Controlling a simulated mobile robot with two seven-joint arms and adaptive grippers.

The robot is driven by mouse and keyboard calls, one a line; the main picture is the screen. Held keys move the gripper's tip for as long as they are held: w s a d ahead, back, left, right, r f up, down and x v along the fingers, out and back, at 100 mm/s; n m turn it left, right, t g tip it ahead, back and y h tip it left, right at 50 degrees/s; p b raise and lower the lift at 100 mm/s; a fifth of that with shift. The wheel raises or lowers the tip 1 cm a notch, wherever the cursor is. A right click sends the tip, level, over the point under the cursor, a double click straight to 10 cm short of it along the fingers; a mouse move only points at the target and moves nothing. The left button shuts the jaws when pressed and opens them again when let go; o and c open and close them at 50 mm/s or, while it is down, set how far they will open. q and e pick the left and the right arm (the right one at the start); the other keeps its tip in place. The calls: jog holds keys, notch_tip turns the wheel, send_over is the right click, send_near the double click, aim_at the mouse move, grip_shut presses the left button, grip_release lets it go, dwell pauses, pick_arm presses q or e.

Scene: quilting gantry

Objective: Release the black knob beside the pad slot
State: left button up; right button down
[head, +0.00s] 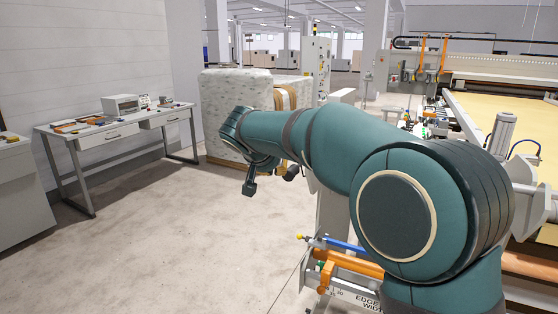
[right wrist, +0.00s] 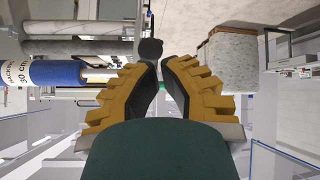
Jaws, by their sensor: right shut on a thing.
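The black knob (right wrist: 150,49) shows in the right wrist view as a dark round shape at the tips of my right gripper (right wrist: 158,66). The yellow-backed fingers are closed in close around it, with dark pads facing each other. In the head view my right gripper (head: 270,181) hangs at the end of the teal arm, left of centre. I cannot make out the knob there. The pad slot cannot be made out in either view. My left gripper is not in view.
A blue labelled cylinder (right wrist: 56,73) lies beside the fingers in the right wrist view. The quilting machine with its yellow bed (head: 515,115) stands at right. A wrapped pale block (head: 235,95) stands behind my gripper. A workbench (head: 120,128) is at left; the floor between is clear.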

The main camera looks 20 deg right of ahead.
jog(key=shift+s+a+f, duration=0.25)
jog(key=shift+s+a, duration=0.45)
jog(key=shift+a, duration=0.1)
jog(key=s+a+f+n+g+y, duration=0.1)
jog(key=s+a+f+n+y, duration=0.15)
jog(key=f, duration=0.85)
jog(key=s+a+f+n+g+y, duration=0.1)
jog(key=s+a+f+y, duration=0.15)
jog(key=f, duration=0.75)
jog(key=s+a+f+n+g+y, duration=0.1)
jog(key=s+a+f+n+g, duration=0.15)
jog(key=f, duration=0.85)
jog(key=s+a+f+y, duration=0.2)
jog(key=s+f, duration=0.6)
jog(key=s, duration=0.2)
jog(key=s+a+f+m+y, duration=0.1)
jog(key=s+a+f+y, duration=0.1)
jog(key=s+f, duration=0.6)
jog(key=s+a, duration=0.1)
jog(key=s, duration=0.1)
jog(key=shift+s+a+g, duration=0.2)
jog(key=shift+s+g, duration=0.15)
